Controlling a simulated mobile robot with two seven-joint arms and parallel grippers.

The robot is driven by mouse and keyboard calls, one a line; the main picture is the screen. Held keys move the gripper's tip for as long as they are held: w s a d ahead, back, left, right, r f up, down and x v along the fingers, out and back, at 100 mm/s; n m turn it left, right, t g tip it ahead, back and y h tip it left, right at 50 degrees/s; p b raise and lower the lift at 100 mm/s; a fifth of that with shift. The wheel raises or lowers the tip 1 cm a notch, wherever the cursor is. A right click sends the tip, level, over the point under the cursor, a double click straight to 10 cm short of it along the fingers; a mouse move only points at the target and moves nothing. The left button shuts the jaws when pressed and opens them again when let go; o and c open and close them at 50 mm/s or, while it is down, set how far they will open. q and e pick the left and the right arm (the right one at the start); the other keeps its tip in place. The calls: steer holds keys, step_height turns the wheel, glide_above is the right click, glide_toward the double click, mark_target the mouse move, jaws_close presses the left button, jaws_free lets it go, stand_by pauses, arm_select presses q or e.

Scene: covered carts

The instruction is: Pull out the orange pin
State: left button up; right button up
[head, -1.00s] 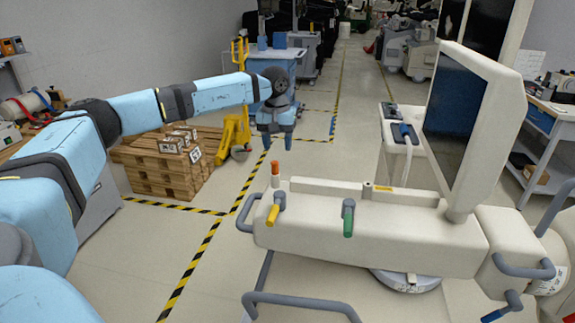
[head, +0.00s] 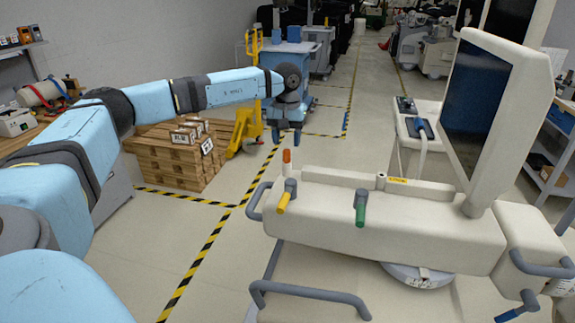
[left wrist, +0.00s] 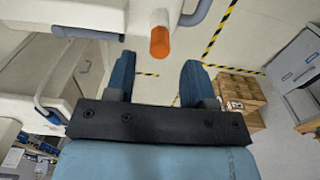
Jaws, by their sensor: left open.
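The orange pin (head: 287,156) stands upright at the left end of the cream cart's (head: 400,220) top, its orange tip above a pale shaft. My left gripper (head: 286,139) is just above and around the height of the tip in the head view, pointing down, open and empty. In the left wrist view the orange pin (left wrist: 160,42) shows ahead of the two blue fingers (left wrist: 157,80), apart from them. The pin's lower end is hidden in the cart. My right gripper is not in view.
A yellow-handled lever (head: 286,197) and a green-handled lever (head: 361,209) project from the cart's near side. A monitor (head: 492,120) rises at the cart's right. Wooden pallets (head: 175,160) stand behind left. Taped floor (head: 215,235) is clear left of the cart.

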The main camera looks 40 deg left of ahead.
mark_target(287, 150)
arm_select(q)
step_height(287, 150, down, 4)
steer(key=shift+f+b, duration=0.1)
steer(key=shift+b, duration=0.6)
steer(key=shift+f, duration=0.5)
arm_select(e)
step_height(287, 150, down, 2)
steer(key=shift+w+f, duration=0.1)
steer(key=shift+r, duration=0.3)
arm_select(q)
jaws_close()
steer(key=shift+r, duration=0.1)
steer(key=shift+r+p, duration=2.3)
steer(key=shift+r, duration=0.6)
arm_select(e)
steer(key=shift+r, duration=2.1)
